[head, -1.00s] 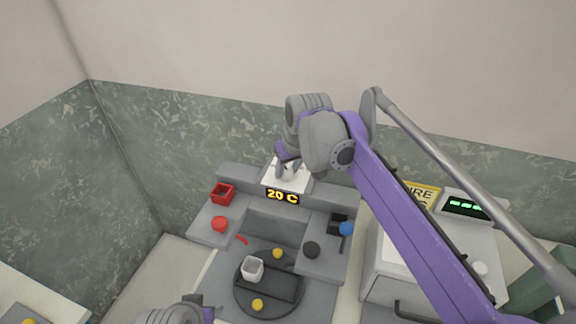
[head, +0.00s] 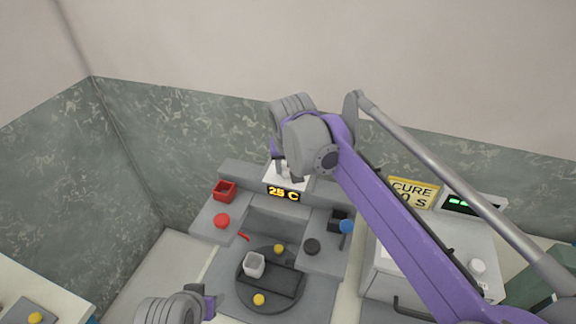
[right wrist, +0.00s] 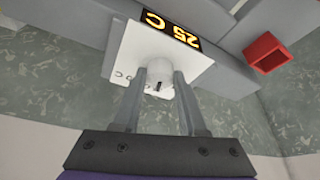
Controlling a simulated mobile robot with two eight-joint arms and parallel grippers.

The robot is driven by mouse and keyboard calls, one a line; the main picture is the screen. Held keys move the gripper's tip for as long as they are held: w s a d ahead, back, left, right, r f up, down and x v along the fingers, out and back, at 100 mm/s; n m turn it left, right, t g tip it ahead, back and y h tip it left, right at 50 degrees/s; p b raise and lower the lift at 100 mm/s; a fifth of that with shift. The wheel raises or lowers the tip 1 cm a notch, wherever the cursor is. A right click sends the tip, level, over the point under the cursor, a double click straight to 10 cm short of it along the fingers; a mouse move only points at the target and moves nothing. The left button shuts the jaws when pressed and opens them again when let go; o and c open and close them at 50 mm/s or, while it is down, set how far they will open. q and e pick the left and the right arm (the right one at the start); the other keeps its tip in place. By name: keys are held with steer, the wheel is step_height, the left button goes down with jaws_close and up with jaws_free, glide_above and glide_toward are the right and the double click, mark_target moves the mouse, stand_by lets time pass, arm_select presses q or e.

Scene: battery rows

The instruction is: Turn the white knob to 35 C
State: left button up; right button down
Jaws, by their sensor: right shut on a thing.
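The white knob (right wrist: 158,72) sits on a white panel (right wrist: 118,68) and has a dark mark on its face. In the right wrist view the two fingers of my right gripper (right wrist: 160,88) are shut on the knob, one on each side. In the head view my right gripper (head: 287,172) is at the panel and its arm hides most of the knob. The display (head: 283,193) under the panel reads 25 C in orange; it also shows upside down in the right wrist view (right wrist: 173,30).

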steer(key=shift+c, duration=2.2)
jaws_free()
steer(key=v, duration=1)
steer(key=shift+r+p, duration=0.3)
steer(key=shift+r, duration=0.1)
steer(key=shift+s, duration=0.1)
